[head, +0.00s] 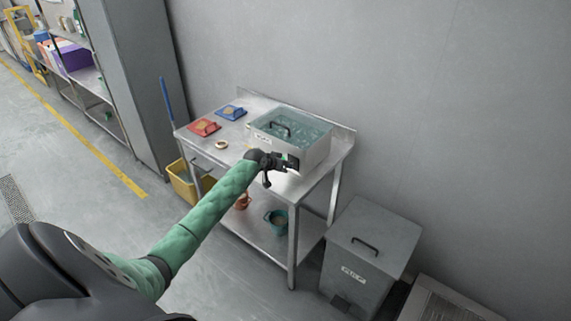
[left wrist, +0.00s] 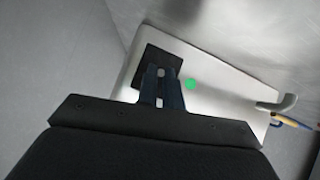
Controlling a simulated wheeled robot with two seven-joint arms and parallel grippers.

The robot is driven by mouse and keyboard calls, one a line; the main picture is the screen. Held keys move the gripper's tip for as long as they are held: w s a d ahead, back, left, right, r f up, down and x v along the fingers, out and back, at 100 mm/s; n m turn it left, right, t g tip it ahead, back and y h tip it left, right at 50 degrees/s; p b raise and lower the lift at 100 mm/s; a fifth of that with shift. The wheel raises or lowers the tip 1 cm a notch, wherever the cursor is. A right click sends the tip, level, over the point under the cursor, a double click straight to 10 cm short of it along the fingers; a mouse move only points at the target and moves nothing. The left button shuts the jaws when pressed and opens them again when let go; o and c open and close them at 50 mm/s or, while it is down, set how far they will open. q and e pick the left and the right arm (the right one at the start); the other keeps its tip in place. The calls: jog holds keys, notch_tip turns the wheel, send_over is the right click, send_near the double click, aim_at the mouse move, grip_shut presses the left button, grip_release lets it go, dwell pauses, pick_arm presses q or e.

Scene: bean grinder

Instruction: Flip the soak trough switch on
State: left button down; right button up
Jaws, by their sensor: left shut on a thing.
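The soak trough (head: 318,152) is a pale box with a see-through lid, standing on a steel table. Its front panel also shows in the left wrist view (left wrist: 210,98), with a black switch plate (left wrist: 150,58) and a bright green round light (left wrist: 190,84) beside it. My left gripper (head: 289,163) is at the trough's front panel. In the left wrist view its two dark fingers (left wrist: 161,72) are close together over the black plate, shut on the switch, which they mostly hide. The switch's exact position cannot be told. My right gripper is not in view.
The steel table (head: 318,184) also holds a red tray (head: 204,127), a blue tray (head: 231,112) and a small round ring (head: 221,145). A grey lidded bin (head: 364,255) stands to the right, a yellow bucket (head: 184,184) to the left. A wall is behind.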

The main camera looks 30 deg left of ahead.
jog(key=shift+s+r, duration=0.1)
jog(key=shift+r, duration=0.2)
pick_arm(q)
jog(key=c, duration=1.5)
grip_release()
jog(key=shift+c, duration=0.2)
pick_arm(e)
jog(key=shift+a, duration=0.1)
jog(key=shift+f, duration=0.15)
